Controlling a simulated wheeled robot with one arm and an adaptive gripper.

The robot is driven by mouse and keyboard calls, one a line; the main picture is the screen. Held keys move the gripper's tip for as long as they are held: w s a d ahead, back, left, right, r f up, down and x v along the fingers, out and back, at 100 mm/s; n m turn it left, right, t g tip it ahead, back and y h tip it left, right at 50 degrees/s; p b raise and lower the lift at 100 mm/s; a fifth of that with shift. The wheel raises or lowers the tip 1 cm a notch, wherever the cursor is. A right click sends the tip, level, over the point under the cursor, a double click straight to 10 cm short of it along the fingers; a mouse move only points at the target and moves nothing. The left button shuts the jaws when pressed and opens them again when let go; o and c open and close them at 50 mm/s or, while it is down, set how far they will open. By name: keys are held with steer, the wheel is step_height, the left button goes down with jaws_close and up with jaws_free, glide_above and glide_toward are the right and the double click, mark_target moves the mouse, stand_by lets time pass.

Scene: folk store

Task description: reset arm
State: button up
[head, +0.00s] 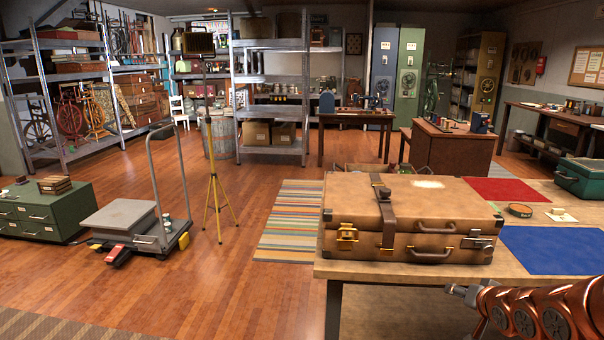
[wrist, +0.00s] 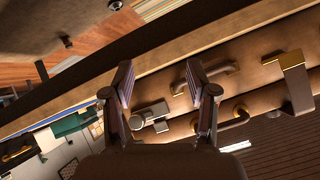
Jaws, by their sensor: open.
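My arm (head: 545,308), copper-coloured, reaches in at the lower right of the head view, beside the front edge of the table. Its gripper cannot be made out there. In the wrist view, my gripper (wrist: 160,72) shows as two dark fingers spread apart, with nothing held between them. Beyond the fingers is the front of a brown leather suitcase, with its handle (wrist: 236,120) and latches in view. I cannot tell how far the fingers are from it. In the head view the suitcase (head: 350,230) lies closed on the table, left of my arm.
The wooden table (head: 395,268) also bears a blue mat (head: 555,250), a red mat (head: 503,191), a small round tin (head: 520,210) and a green case (head: 580,178). A platform cart (head: 120,217) and a yellow tripod (head: 214,180) stand at left.

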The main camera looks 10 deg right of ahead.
steer(key=s+a+r+n+g+y, duration=0.1)
steer(key=s+a+n+g, duration=0.45)
steer(key=s+a, duration=1.05)
steer(key=s+a+r+n+g+y, duration=0.15)
steer(key=s+a+g, duration=0.65)
steer(key=s+a, duration=0.8)
step_height(320, 180, up, 15)
steer(key=s+d+p, duration=0.1)
steer(key=d+p, duration=0.1)
steer(key=p, duration=1.2)
steer(key=shift+t+p, duration=0.35)
steer(key=shift+t, duration=0.1)
steer(key=shift+f+h, duration=0.1)
steer(key=shift+h, duration=0.15)
steer(key=shift+c, duration=0.3)
